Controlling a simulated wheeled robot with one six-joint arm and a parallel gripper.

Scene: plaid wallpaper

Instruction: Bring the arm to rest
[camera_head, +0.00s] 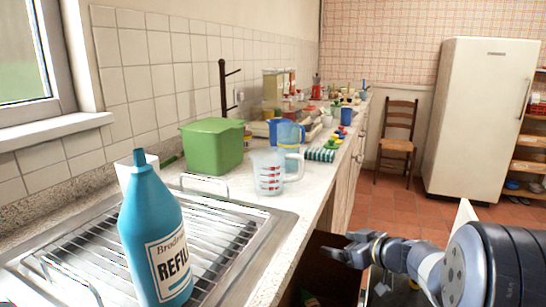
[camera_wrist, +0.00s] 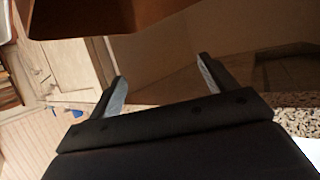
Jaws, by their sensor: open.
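My gripper (camera_head: 347,247) is at the lower right of the head view, in front of the counter and below its top. It reaches leftward toward a dark brown opening or panel (camera_head: 322,262) under the counter edge. In the wrist view my gripper (camera_wrist: 161,72) shows two separated fingers with nothing between them. A brown wooden surface (camera_wrist: 95,18) lies close beyond the fingers there; I cannot tell whether it is a drawer or a door.
The counter's front edge (camera_head: 309,238) runs just left of my gripper. On the counter stand a blue refill bottle (camera_head: 160,235), a drying rack (camera_head: 75,263), a green bin (camera_head: 212,145) and a measuring jug (camera_head: 268,172). A chair (camera_head: 397,135) and a fridge (camera_head: 475,120) stand behind open floor.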

